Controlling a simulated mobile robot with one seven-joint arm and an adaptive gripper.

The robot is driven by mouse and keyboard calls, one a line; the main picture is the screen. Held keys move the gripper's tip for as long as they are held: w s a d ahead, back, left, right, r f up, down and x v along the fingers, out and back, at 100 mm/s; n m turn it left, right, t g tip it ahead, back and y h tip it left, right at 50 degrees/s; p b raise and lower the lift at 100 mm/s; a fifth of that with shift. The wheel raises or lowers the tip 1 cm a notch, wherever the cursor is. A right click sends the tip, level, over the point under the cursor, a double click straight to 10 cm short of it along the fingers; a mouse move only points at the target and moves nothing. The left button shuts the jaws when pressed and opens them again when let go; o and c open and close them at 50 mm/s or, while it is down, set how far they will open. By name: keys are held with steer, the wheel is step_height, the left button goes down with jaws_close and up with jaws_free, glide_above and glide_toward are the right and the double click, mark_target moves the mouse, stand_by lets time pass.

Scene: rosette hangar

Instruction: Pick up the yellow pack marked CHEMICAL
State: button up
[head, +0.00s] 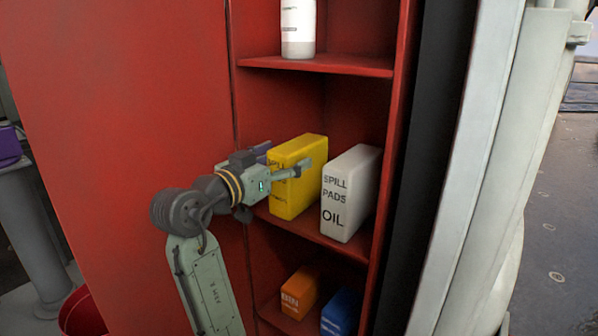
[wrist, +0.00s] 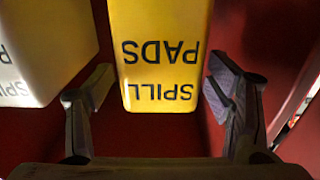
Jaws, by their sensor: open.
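The yellow pack (head: 300,190) stands upright on the middle shelf of a red cabinet in the head view. Its lower print is partly covered by my gripper, so I cannot read CHEMICAL there. In the wrist view the yellow pack (wrist: 158,50) appears upside down, with SPILL PADS readable. My gripper (head: 285,160) is open at the pack's front, one finger along its right side. In the wrist view the fingers (wrist: 160,95) stand on either side of the pack, with small gaps showing. The pack is not gripped.
A white pack marked SPILL PADS OIL (head: 349,195) stands close on the right; it also shows in the wrist view (wrist: 40,50). A white bottle (head: 298,28) is on the shelf above. Orange (head: 300,292) and blue (head: 340,313) packs sit below. Red cabinet walls flank the shelf.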

steer(key=x, duration=0.3)
steer(key=shift+w+d+p, duration=0.1)
steer(key=shift+w+p, duration=0.05)
steer(key=shift+p, duration=0.15)
jaws_close()
stand_by(0.7)
